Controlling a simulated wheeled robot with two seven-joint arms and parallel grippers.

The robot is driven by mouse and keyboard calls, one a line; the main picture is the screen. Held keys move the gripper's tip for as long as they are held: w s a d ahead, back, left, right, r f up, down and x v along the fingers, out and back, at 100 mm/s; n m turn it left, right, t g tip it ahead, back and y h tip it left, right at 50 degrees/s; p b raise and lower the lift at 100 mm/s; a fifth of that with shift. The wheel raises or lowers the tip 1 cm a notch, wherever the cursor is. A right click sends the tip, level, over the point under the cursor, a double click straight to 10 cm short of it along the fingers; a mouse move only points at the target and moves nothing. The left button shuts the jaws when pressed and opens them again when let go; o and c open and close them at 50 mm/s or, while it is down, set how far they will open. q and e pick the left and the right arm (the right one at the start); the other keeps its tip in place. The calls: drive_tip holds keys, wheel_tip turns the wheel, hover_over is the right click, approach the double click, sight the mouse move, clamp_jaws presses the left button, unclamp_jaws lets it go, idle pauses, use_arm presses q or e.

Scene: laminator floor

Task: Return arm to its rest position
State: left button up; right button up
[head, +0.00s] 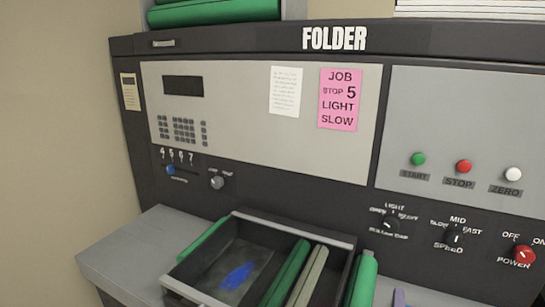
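Neither of my grippers shows in the head view, and no part of my arms is visible. The folder machine (250,200) fills most of the view, with a grey control panel on its front. A pink note (340,99) on the panel reads JOB, STOP 5, LIGHT, SLOW. A blue slider knob (171,170) sits under the numbers 4 to 7, close to the 5.
An open tray (345,243) with green and pale bars and a blue patch inside stands on a grey ledge (125,250). Green, red and white buttons (464,167) sit at right, above dark dials (455,233) and a red power knob (525,254). Green rolls (215,10) lie on top.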

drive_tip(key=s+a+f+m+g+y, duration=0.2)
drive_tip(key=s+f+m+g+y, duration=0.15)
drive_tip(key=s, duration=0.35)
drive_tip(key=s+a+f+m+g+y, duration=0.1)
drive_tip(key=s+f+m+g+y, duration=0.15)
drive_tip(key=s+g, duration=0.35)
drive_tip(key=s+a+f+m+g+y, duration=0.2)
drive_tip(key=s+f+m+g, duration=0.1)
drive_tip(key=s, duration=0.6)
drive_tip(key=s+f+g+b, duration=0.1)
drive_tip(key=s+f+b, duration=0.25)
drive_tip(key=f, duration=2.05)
use_arm(q)
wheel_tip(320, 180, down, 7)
drive_tip(key=b, duration=0.3)
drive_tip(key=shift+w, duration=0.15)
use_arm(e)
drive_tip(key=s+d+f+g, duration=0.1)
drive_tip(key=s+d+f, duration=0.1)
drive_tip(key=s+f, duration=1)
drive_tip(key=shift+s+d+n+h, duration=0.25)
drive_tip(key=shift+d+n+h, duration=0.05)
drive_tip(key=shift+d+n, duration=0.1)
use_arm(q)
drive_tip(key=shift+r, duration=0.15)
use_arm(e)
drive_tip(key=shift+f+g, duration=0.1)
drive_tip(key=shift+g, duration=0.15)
